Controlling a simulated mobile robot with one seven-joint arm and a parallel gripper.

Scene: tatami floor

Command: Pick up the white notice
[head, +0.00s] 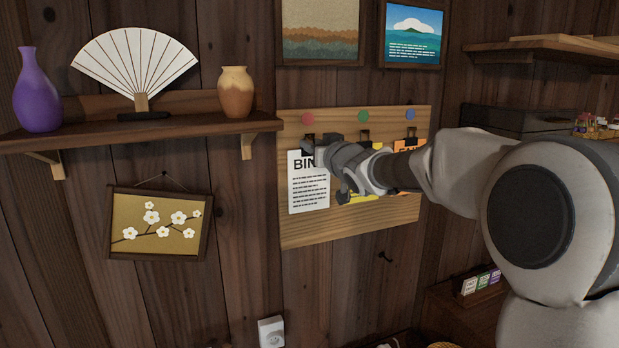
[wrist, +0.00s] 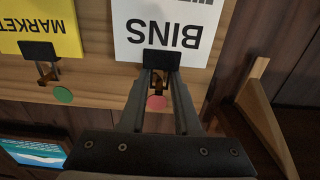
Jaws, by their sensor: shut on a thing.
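The white notice (head: 308,190), headed "BINS", hangs upright on the wooden notice board (head: 300,232) at its left, below a red dot. In the wrist view the notice (wrist: 135,40) shows upside down, with a black clip (wrist: 161,59) at its top edge. My gripper (wrist: 160,75) is at this clip, its two fingers closed on it. In the head view my gripper (head: 318,152) covers the notice's top right corner. The notice appears flat against the board.
A yellow notice (wrist: 45,25) hangs beside it, and an orange one (head: 408,147) further right. A shelf (head: 150,132) with a purple vase, fan and tan vase juts out at left. Framed pictures hang above the board and below the shelf.

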